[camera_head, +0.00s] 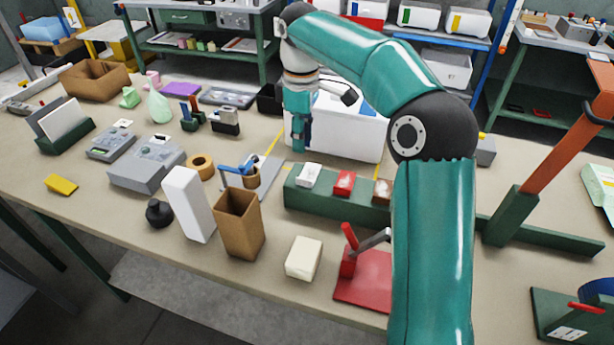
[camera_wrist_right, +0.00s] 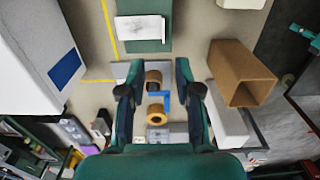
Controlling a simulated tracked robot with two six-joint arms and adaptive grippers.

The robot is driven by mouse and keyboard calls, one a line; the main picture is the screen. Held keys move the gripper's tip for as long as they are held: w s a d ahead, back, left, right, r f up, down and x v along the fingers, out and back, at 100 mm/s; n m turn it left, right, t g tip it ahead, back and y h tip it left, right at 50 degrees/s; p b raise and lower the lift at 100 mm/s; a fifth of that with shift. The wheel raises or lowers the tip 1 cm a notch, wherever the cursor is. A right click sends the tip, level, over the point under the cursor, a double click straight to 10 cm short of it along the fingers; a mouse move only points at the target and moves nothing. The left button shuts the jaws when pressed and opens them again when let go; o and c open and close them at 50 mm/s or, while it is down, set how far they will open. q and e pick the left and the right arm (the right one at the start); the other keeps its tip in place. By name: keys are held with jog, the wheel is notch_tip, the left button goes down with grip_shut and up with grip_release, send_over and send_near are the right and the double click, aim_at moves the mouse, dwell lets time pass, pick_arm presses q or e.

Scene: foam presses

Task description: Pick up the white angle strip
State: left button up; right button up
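A tall white upright piece (camera_head: 187,205) stands near the table's front edge, left of a brown open box; its shape fits the white angle strip best, but I cannot make out an angled profile. In the right wrist view a white piece (camera_wrist_right: 230,124) shows beside the brown box, partly hidden by it. My right gripper (camera_head: 298,145) hangs above the table in front of a large white box, well apart from the tall white piece. My left gripper is not in view.
The brown open box (camera_head: 239,224) stands close beside the tall white piece. A dark round object (camera_head: 159,213) is at its left. A green block (camera_head: 334,201) carries small white, red and brown pieces. A cream block (camera_head: 303,258) and red clamp base (camera_head: 362,284) lie in front.

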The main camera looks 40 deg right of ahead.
send_over(306, 180)
jog(key=w, duration=0.1)
jog(key=f, duration=0.6)
jog(key=shift+d, duration=0.2)
jog(key=f, duration=0.2)
jog(key=s+f, duration=0.1)
jog(key=f, duration=0.1)
jog(key=shift+a+f, duration=0.15)
jog(key=shift+f, duration=0.2)
jog(key=shift+w+f, duration=0.1)
jog(key=shift+f, duration=0.3)
grip_shut()
